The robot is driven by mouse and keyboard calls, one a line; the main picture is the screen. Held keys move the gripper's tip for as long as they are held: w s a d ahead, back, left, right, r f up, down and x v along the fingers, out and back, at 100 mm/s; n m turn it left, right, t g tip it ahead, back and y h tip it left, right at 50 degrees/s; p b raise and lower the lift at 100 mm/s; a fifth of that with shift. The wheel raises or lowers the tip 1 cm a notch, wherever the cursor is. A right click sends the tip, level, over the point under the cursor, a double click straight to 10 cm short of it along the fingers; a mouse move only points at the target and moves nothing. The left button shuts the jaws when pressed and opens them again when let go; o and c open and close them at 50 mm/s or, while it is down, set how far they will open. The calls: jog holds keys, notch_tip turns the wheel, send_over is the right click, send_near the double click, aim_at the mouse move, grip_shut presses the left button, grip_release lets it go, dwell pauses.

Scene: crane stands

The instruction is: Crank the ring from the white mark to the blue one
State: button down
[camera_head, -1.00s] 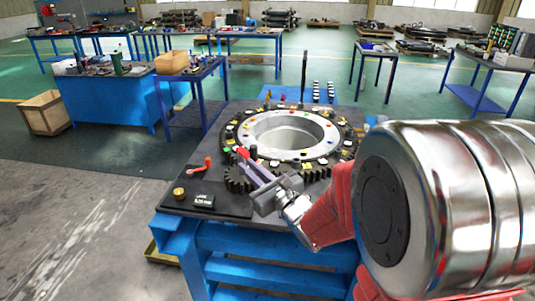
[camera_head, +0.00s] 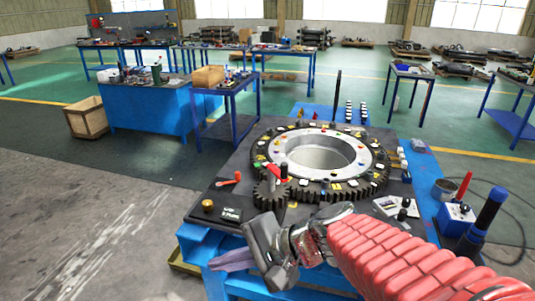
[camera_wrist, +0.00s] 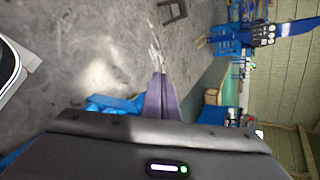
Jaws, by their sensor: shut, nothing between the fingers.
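The ring (camera_head: 374,183), dark and toothed with a pale metal inner face, lies flat on the stand's dark plate. Small coloured markers sit around it; I cannot tell surely which are the white and blue marks. A small dark pinion gear (camera_head: 270,193) meshes at its front left, with a red-handled crank (camera_head: 278,174) above it. My gripper (camera_head: 213,264) is shut and empty, below and in front of the pinion, apart from the crank, near the stand's front edge. In the wrist view its purple-grey fingers (camera_wrist: 161,84) point at the floor, away from the ring.
On the plate's left are a red lever (camera_head: 231,179), a brass knob (camera_head: 207,205) and a small label block (camera_head: 231,214). A dark upright rod (camera_head: 337,96) stands behind the ring. A blue box (camera_head: 456,217) is on the right. Open floor lies left of the stand.

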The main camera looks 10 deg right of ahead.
jog(key=s+d+n+h, duration=0.3)
jog(key=d+n+h, duration=0.1)
jog(key=d, duration=0.3)
jog(key=s+d+n+h, duration=0.4)
jog(key=d+n+h, duration=0.1)
jog(key=d+n, duration=0.1)
jog(key=shift+s+d+h, duration=0.25)
jog(key=shift+d+h, duration=0.05)
jog(key=shift+d, duration=0.55)
jog(key=shift+s, duration=0.2)
